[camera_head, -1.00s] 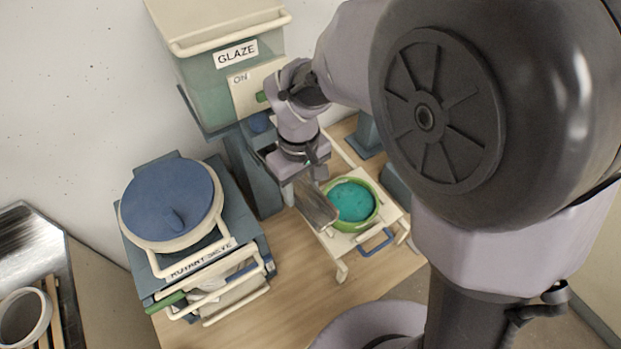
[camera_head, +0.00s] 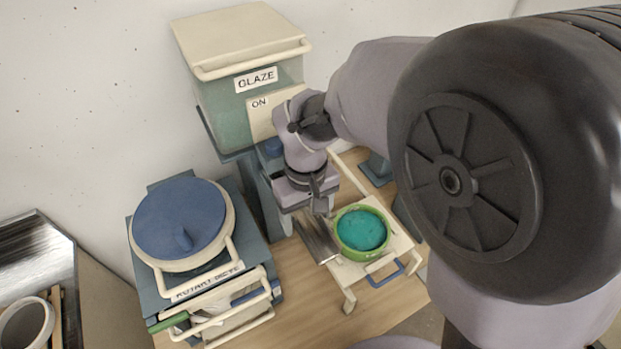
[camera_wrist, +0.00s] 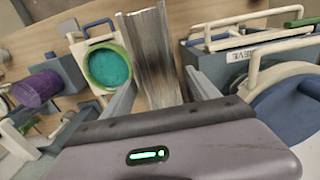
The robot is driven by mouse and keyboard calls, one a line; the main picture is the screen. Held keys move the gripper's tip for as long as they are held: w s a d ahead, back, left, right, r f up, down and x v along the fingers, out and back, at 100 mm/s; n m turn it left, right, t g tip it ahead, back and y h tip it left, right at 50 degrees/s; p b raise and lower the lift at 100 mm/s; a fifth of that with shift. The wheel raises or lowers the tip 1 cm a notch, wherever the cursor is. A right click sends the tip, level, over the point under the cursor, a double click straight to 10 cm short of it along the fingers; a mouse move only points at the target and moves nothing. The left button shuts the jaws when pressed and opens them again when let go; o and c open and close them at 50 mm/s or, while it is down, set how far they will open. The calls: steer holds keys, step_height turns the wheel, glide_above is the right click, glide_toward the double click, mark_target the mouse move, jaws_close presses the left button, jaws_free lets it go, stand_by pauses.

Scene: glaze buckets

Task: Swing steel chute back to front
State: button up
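The steel chute (camera_head: 317,240) is a shiny open trough. In the head view it slopes down beneath my gripper, its lower end just left of the green bucket (camera_head: 363,231) of teal glaze. In the wrist view the chute (camera_wrist: 152,60) runs up the picture, beside the bucket (camera_wrist: 108,67). My gripper (camera_head: 304,214) is at the chute's upper part. Its fingers (camera_wrist: 161,78) are spread, one on each side of the chute in the wrist view. I see no clear clamping on it; contact with its edges is hard to judge. The chute's upper end is partly hidden.
A glaze tank (camera_head: 243,95) stands behind my gripper. A rotary sieve with a blue lid (camera_head: 180,219) stands to the left. The bucket sits on a small cream cart (camera_head: 347,273). Bare wooden tabletop (camera_head: 312,300) lies in front.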

step_height(320, 180, up, 17)
steer(key=p, duration=0.4)
steer(key=shift+r, duration=0.2)
